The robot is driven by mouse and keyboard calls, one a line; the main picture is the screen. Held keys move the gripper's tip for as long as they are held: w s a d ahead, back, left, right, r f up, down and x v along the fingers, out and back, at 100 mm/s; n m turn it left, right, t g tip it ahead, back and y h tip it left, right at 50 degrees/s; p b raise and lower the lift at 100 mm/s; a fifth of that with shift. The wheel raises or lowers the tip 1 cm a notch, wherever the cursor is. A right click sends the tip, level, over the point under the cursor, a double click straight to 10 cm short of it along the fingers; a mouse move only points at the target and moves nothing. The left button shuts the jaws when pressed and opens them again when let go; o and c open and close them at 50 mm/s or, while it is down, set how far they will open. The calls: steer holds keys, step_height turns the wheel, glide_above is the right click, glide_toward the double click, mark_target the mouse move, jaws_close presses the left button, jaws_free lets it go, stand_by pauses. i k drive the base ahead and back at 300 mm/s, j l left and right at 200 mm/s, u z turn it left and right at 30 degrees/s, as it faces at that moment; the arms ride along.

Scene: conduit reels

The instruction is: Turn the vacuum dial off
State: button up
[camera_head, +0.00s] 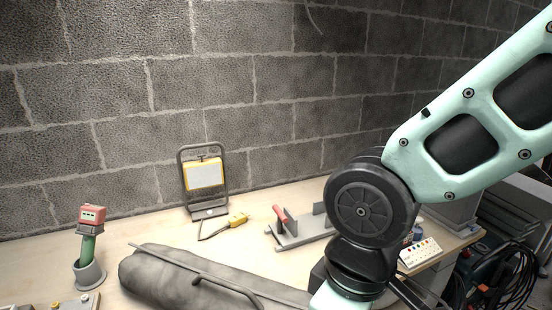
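At the lower right, beside the bench end, a dark machine with blue-grey and red parts (483,288) shows partly; it may be the vacuum. I cannot make out a dial on it. A coiled black hose or cable (515,278) lies in front of and beside it. My arm comes in from the upper right and bends down in front of the bench, hiding part of this area. My gripper is below the picture's edge and does not show.
The wooden bench (130,238) holds a yellow work lamp (204,175), a yellow tool (238,219), a red-handled clamp fixture (300,230), a long grey bag (180,277), a red-topped device in a grey cup (92,214) and a white button panel (420,253). A block wall stands behind.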

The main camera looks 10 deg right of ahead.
mark_target(467, 254)
steer(key=l, duration=0.7)
steer(key=i+l, duration=0.1)
steer(key=l, duration=0.6)
steer(key=l+z, duration=0.1)
steer(key=l, duration=0.65)
steer(key=i+l, duration=0.1)
steer(key=l, duration=0.6)
steer(key=i+l, duration=0.1)
steer(key=l, duration=0.6)
steer(key=l+z, duration=0.1)
steer(key=l, duration=0.6)
steer(key=i, duration=0.05)
